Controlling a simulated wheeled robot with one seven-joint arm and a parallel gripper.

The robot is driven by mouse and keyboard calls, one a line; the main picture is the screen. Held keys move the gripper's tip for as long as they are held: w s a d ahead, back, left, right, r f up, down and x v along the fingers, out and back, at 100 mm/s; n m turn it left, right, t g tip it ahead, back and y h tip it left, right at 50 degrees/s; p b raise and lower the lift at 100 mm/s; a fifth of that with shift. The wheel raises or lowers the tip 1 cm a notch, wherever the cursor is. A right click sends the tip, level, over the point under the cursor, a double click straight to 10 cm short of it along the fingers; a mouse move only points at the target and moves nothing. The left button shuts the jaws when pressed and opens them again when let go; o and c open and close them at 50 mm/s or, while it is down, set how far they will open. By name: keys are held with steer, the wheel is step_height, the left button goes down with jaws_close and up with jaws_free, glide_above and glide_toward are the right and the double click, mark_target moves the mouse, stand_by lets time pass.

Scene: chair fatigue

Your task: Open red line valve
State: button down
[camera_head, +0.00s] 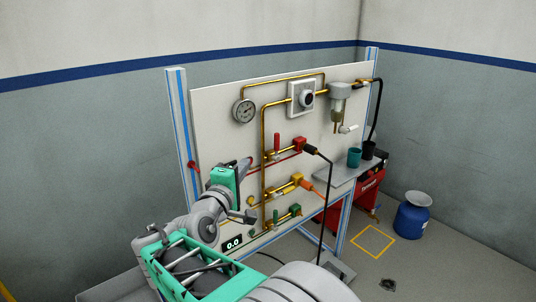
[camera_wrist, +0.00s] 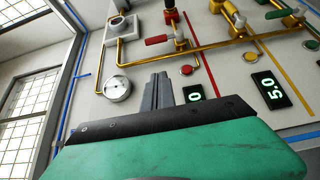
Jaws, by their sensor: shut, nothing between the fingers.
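The red line valve (camera_head: 299,144) is on the upright panel, a red block on brass pipe with an upright red handle (camera_head: 277,142) at its left. A red line runs from it down to the left. In the wrist view the red block (camera_wrist: 170,15) is at the top, with its red handle (camera_wrist: 157,40) lying sideways. My gripper (camera_head: 248,162) is in front of the panel, left of and below the red valve, apart from the handle. In the wrist view its fingers (camera_wrist: 158,88) are together and empty, pointing toward the panel. My arm hides the panel's lower left.
A gauge (camera_head: 244,110) is above. A shelf (camera_head: 335,174) with cups juts out at right. A blue container (camera_head: 411,220) stands on the floor.

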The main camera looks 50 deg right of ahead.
steer(key=shift+d, duration=0.1)
steer(key=p, duration=0.1)
glide_toward(277, 146)
steer(key=w+d, duration=0.4)
steer(key=d, duration=0.2)
steer(key=shift+a+r, duration=0.2)
steer(key=shift+r, duration=0.2)
steer(key=shift+r+p, duration=0.15)
steer(key=shift+p, duration=0.2)
steer(key=shift+d+y+p, duration=0.15)
steer(key=shift+y+p, duration=0.15)
steer(key=shift+p, duration=0.15)
